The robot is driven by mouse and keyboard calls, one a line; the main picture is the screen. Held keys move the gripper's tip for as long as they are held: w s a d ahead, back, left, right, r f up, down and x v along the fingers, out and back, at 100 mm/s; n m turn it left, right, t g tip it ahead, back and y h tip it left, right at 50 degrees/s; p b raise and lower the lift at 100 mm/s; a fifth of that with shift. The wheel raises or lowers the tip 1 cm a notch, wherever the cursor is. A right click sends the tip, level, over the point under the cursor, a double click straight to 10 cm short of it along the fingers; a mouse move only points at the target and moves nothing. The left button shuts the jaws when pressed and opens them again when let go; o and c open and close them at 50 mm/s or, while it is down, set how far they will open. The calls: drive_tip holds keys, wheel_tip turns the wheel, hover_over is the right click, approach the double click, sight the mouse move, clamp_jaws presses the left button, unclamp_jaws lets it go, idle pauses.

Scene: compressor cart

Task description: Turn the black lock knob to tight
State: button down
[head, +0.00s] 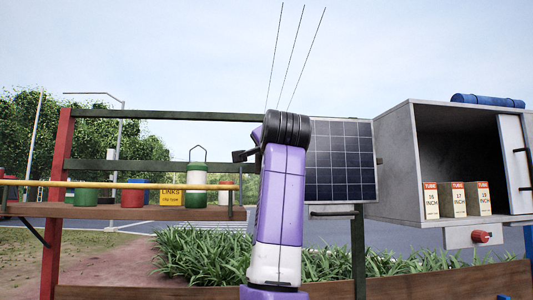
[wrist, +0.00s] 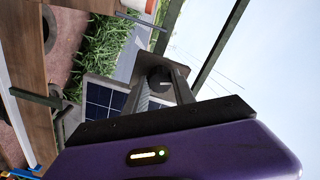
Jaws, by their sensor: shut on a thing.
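A round black lock knob (wrist: 159,75) with a small pale mark on its face shows in the wrist view, in front of a grey plate. My gripper (wrist: 160,87) has one finger on each side of the knob and is shut on it. In the head view my purple arm stands in front of the place, and the knob cannot be made out there. The exact line of contact between fingers and knob is too small to see.
A solar panel (head: 340,160) stands right behind my arm. A grey open box (head: 396,165) with several tube cartons (head: 458,199) is at the right. A wooden shelf (head: 130,212) with tins and a yellow rail (head: 120,183) spans the left. Green plants grow below.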

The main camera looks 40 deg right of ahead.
drive_tip(key=shift+s+d+m+p, duration=0.1)
drive_tip(key=shift+m+p, duration=0.65)
drive_tip(key=shift+m, duration=1.45)
drive_tip(key=c, duration=1)
unclamp_jaws()
drive_tip(key=shift+c, duration=0.2)
drive_tip(key=shift+s, duration=0.1)
drive_tip(key=b+v, duration=0.3)
drive_tip(key=v, duration=0.4)
drive_tip(key=shift+s+a, duration=0.25)
